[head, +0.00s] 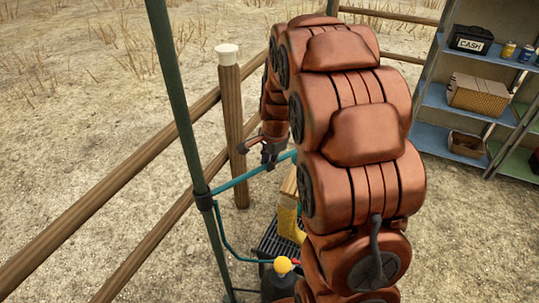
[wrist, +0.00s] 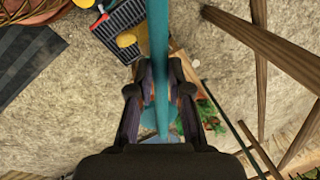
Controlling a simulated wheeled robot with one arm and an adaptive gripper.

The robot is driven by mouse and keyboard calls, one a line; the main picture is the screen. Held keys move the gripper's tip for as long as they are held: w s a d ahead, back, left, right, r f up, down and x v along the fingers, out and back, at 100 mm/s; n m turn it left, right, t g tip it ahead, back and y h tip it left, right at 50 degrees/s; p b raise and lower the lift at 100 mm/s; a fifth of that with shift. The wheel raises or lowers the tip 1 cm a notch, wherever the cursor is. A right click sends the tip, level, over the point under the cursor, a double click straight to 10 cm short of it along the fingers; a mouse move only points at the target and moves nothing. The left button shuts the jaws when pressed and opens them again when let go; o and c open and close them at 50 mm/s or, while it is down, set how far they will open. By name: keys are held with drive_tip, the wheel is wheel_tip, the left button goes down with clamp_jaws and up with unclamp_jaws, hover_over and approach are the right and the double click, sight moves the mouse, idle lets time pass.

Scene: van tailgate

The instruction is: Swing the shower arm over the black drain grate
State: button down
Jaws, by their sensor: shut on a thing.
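The teal shower arm (head: 235,182) runs from a collar on the dark green pole (head: 176,92) up to the right, and its far end is hidden behind my arm. My gripper (head: 270,155) is shut on it. In the wrist view the shower arm (wrist: 159,40) passes between the two fingers of my gripper (wrist: 160,92). The black drain grate (head: 268,240) lies low on the ground, partly hidden by my arm and a yellow object (head: 289,222). In the wrist view the grate (wrist: 118,28) lies to the left of the shower arm.
A wooden fence post with a white cap (head: 228,52) stands close behind my gripper, with rails (head: 130,170) at left. A yellow knob (head: 283,265) stands near the grate. A blue shelf (head: 465,108) with boxes and cans stands at right. Dry ground is open at left.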

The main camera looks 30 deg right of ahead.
drive_tip(key=shift+s+m, duration=0.6)
drive_tip(key=shift+s, duration=0.45)
drive_tip(key=shift+r, duration=0.1)
drive_tip(key=c, duration=1.1)
unclamp_jaws()
wheel_tip(320, 180, up, 12)
drive_tip(key=s, duration=0.2)
drive_tip(key=shift+s, duration=0.2)
drive_tip(key=shift+a, duration=0.15)
